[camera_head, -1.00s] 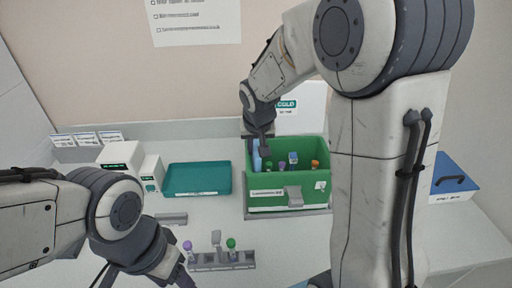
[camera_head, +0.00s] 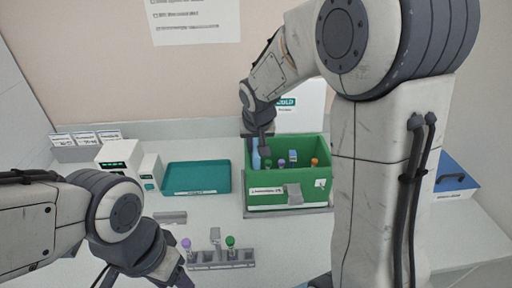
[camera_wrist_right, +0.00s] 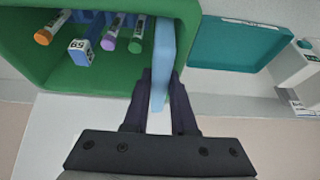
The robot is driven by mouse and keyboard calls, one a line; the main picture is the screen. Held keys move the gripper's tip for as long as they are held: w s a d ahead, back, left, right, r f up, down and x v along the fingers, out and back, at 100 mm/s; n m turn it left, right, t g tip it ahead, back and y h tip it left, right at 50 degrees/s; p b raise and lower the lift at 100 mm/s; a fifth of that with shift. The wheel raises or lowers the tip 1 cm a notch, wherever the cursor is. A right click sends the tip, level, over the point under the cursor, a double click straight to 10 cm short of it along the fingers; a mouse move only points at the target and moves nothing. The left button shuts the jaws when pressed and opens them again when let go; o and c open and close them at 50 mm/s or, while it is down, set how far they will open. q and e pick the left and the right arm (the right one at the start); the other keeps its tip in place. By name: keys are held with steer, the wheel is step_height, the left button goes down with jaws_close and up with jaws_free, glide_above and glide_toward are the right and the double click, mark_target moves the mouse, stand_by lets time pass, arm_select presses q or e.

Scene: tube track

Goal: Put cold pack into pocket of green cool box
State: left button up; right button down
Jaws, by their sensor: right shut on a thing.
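The green cool box (camera_head: 290,196) stands open on the bench, right of centre in the head view. The light-blue cold pack (camera_head: 256,160) is upright at the box's left inner end; in the wrist view the pack (camera_wrist_right: 163,55) reaches in beside the box's green end wall (camera_wrist_right: 187,20). My right gripper (camera_head: 262,146) comes down from above and is shut on the pack, with its two fingers (camera_wrist_right: 160,88) on either side of it. The pack's lower end and the pocket are hidden. My left gripper (camera_head: 150,272) is low at the left, its fingertips partly cut off.
Several capped tubes and a small blue-and-white item (camera_wrist_right: 82,50) are inside the box, close to the pack. A teal tray (camera_head: 196,178) lies left of the box. A grey tube rack (camera_head: 222,258) stands in front. A blue-lidded box (camera_head: 455,178) is at the right.

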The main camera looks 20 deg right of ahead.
steer(key=shift+s+f, duration=0.35)
steer(key=shift+f, duration=0.55)
steer(key=c, duration=0.6)
jaws_free()
steer(key=shift+c, duration=0.2)
steer(key=shift+a, duration=0.1)
steer(key=shift+r, duration=0.35)
steer(key=v, duration=0.7)
steer(key=w+v, duration=0.1)
steer(key=v, duration=0.3)
steer(key=shift+s+r+b, duration=0.1)
steer(key=shift+r+b, duration=0.2)
